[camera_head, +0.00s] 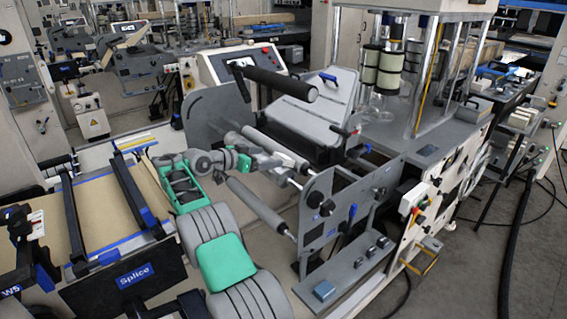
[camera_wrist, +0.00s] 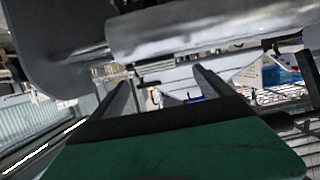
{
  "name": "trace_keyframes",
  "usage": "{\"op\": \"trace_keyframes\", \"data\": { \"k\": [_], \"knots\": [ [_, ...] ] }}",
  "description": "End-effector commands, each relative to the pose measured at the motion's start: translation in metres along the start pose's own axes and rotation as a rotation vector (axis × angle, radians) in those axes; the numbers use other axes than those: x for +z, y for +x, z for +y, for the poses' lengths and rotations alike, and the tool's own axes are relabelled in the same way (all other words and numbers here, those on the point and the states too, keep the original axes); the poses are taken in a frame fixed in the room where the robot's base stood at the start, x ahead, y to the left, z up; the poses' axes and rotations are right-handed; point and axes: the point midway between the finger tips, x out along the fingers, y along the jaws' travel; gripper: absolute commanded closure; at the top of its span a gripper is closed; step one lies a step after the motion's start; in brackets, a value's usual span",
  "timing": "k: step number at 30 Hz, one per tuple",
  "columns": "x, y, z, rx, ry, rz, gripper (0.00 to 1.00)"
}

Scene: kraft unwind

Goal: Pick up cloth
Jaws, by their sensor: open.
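I cannot pick out a cloth for certain. A light blue, flat-looking item (camera_head: 508,72) lies on the bench at the far right, also unclear. My gripper (camera_head: 300,166) is among the machine's rollers, well apart from both. In the wrist view, my gripper (camera_wrist: 165,80) shows two dark fingers spread apart with nothing seen between them. A grey roller or bar crosses close above them.
The grey side plate (camera_head: 318,210) and a long grey roller (camera_head: 256,206) stand close to my arm. A black roller (camera_head: 275,82) is above at the back. A "Splice" table (camera_head: 135,277) is at left. Black hoses (camera_head: 508,235) lie on the floor at right.

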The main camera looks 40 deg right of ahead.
Motion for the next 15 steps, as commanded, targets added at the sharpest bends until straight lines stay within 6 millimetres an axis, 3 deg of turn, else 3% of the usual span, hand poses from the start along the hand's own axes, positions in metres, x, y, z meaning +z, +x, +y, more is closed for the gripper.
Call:
{"op": "trace_keyframes", "data": {
  "k": [15],
  "knots": [
    [-0.001,0.075,0.007,0.015,0.009,0.008,0.09]
  ]
}}
